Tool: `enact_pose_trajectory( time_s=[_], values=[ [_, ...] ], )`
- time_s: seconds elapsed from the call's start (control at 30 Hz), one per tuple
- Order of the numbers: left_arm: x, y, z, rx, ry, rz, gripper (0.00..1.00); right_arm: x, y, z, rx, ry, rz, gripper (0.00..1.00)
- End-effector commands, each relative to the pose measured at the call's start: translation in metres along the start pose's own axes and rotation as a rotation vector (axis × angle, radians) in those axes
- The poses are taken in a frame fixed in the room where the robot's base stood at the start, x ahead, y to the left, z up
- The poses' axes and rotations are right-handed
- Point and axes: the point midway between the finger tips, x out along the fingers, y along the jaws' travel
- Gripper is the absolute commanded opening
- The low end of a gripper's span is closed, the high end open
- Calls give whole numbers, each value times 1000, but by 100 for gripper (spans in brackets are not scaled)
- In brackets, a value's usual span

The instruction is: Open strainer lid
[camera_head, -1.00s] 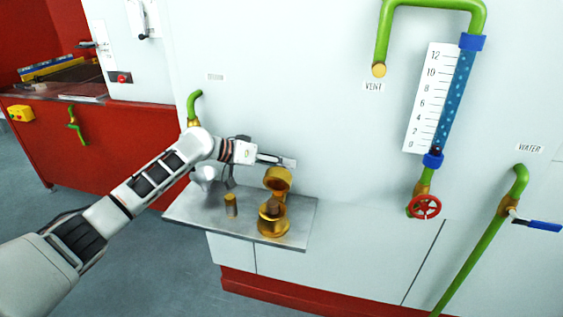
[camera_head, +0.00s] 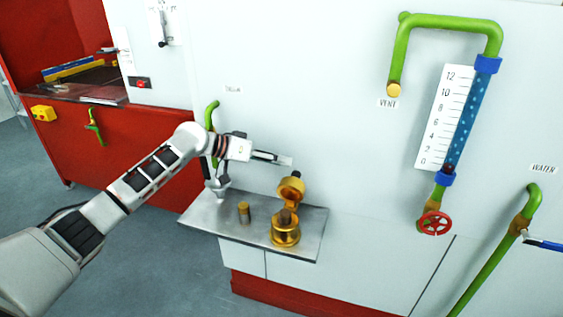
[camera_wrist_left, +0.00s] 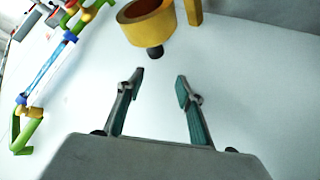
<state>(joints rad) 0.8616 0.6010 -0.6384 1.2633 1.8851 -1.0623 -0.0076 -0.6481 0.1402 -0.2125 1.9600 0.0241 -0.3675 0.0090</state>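The brass strainer (camera_head: 285,236) stands on a grey metal shelf. Its round lid (camera_head: 290,190) is raised and tilted up above the body, with a dark knob (camera_head: 296,174) pointing up. A brownish piece (camera_head: 286,217) shows at the strainer's top; I cannot tell whether it sits inside. My left gripper (camera_head: 288,161) is just above the lid and apart from it. In the left wrist view its two fingers (camera_wrist_left: 160,81) are spread and empty, with the lid (camera_wrist_left: 148,28) and dark knob (camera_wrist_left: 155,52) beyond the tips.
A small brass cylinder (camera_head: 244,212) stands left of the strainer on the shelf (camera_head: 205,212). The white wall is close behind. A red valve wheel (camera_head: 434,223) and green pipes are at the right. A green pipe (camera_head: 211,116) rises behind my left arm.

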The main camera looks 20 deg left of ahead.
Motion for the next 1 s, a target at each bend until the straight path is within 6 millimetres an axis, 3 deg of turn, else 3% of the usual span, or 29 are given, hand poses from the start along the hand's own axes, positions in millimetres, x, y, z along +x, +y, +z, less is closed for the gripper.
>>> enact_pose_trajectory(
  time_s=[0.3,0.87,1.0],
  values=[
    [-16,-1,-8,0,0,2,37,-5,1,-6,1,0,0,40],
    [-17,-1,-8,0,0,2,37,-5,1,-4,0,-4,0,40],
    [-27,-2,-7,0,0,-1,37,-5,1,-5,0,-3,0,40]
  ],
)
